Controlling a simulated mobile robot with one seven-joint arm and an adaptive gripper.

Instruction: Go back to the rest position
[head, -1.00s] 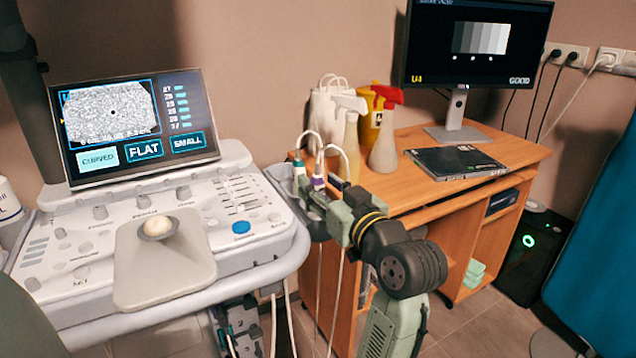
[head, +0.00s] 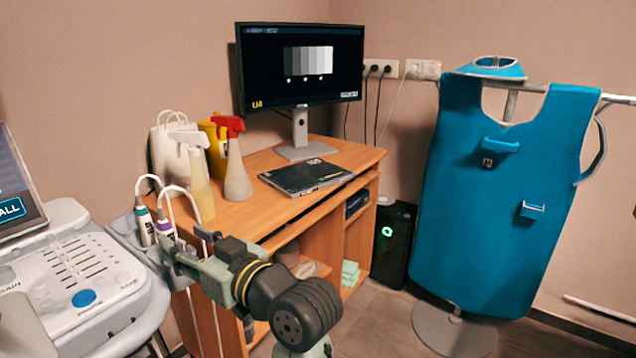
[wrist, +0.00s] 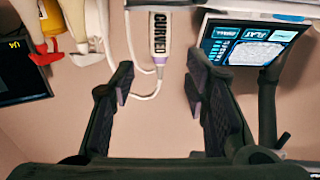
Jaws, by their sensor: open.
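My gripper (wrist: 157,88) is open in the wrist view, with nothing between its two dark fingers. A white probe with a purple band (wrist: 160,42), lettered CURVED, hangs beyond the fingertips, apart from them. In the head view my gripper (head: 180,252) is near the console's right edge, close to the probe holder. The purple-banded probe (head: 165,228) and a green-banded probe (head: 145,226) stand there side by side. The arm partly hides the desk's front. From the head view alone, the exact gap between fingers and probes cannot be told.
The ultrasound console (head: 75,275) stands at left. The wooden desk (head: 240,215) holds spray bottles (head: 237,175), a dark flat case (head: 305,177) and a monitor (head: 300,70). A blue apron (head: 505,200) hangs on a stand at right. Floor shows between desk and stand.

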